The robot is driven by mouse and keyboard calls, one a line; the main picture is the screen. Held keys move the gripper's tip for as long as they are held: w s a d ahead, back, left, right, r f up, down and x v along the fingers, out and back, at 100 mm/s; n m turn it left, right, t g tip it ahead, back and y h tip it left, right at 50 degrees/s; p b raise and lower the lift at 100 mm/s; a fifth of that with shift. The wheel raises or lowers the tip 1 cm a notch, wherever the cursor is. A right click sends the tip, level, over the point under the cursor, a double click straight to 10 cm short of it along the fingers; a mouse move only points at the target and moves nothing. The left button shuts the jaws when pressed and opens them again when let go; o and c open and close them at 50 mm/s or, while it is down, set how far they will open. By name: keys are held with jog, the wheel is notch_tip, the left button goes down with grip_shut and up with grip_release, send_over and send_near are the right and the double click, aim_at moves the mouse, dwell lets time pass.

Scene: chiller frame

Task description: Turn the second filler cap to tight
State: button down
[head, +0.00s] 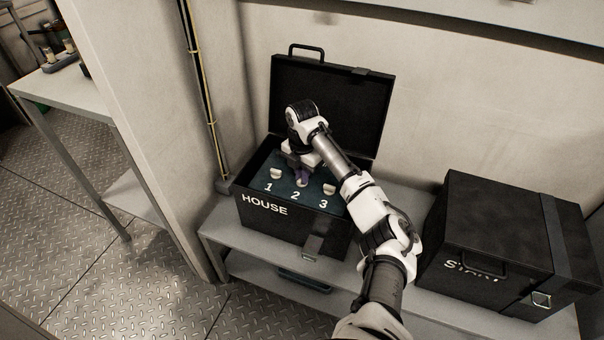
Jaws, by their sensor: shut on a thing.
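The open black box marked HOUSE (265,221) stands on a grey shelf, with a dark teal panel inside numbered 1, 2 and 3. A pale cap (276,174) sits above number 1 and another pale cap (329,188) sits above number 3. The second filler cap (302,183) is above number 2, mostly hidden by my gripper. My gripper (302,177) points down into the box and is shut on the second cap. The cap's turn angle cannot be made out.
The box's lid (333,105) stands open behind my arm. A closed black case marked START (487,235) stands to the right on the same shelf (222,236). A wall edge and pipes rise close on the left. A side table (50,80) stands far left.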

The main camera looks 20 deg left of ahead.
jog(key=shift+r, duration=0.1)
jog(key=m+p, duration=0.2)
jog(key=p, duration=0.1)
jog(key=shift+r+m, duration=0.1)
jog(key=shift+m, duration=0.3)
jog(key=m+p, duration=0.3)
jog(key=shift+m, duration=0.3)
jog(key=m+p, duration=0.3)
jog(key=m, duration=0.1)
jog(key=shift+p, duration=0.4)
jog(key=shift+m+p, duration=1.05)
jog(key=shift+m, duration=0.95)
jog(key=shift+f, duration=0.2)
jog(key=c, duration=1.5)
grip_release()
